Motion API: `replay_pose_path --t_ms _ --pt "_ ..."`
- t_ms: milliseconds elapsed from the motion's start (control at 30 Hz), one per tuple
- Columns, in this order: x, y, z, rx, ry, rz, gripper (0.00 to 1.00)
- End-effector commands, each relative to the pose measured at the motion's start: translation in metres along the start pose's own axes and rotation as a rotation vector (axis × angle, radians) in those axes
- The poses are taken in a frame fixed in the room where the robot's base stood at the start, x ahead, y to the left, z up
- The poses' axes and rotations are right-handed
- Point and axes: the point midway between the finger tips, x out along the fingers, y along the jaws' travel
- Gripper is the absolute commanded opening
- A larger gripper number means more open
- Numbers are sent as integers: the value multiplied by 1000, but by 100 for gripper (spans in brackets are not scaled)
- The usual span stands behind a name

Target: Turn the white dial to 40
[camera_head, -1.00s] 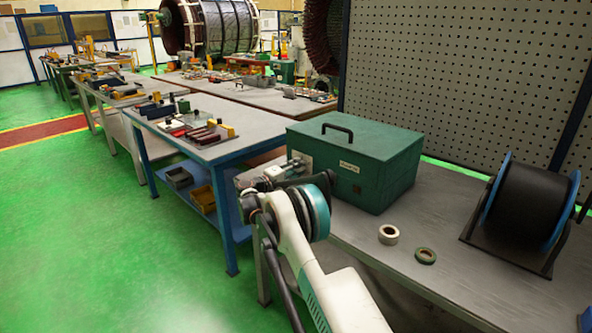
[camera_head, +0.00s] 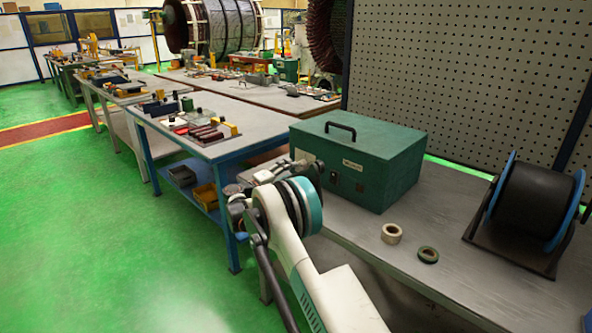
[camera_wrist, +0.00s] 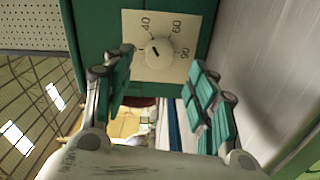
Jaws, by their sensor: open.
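The white dial (camera_wrist: 158,52) is a round knob on a pale square plate (camera_wrist: 139,24) on the green box. My gripper (camera_wrist: 163,65) is open, with one green-padded finger on each side of the dial and nothing held. The fingers look apart from the knob. In the head view my gripper (camera_head: 285,170) is at the left front of the green box (camera_head: 393,162), and the dial is hidden.
The box stands on a grey workbench (camera_head: 470,260). A pale tape roll (camera_head: 391,234), a dark tape roll (camera_head: 428,255) and a black spool (camera_head: 535,200) lie to its right. A perforated panel (camera_head: 460,80) rises behind. Green floor (camera_head: 100,240) is clear at left.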

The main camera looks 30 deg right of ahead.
Motion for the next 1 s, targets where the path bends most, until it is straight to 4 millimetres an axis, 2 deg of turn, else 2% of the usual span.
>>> replay_pose_path --t_ms 100,333,867,1000 --pt "-25 0 -1 0 2 -1 52" --pt "-52 0 0 0 0 0 52" --pt "-58 0 0 0 0 0 52" --pt "-58 5 1 2 0 -14 52"
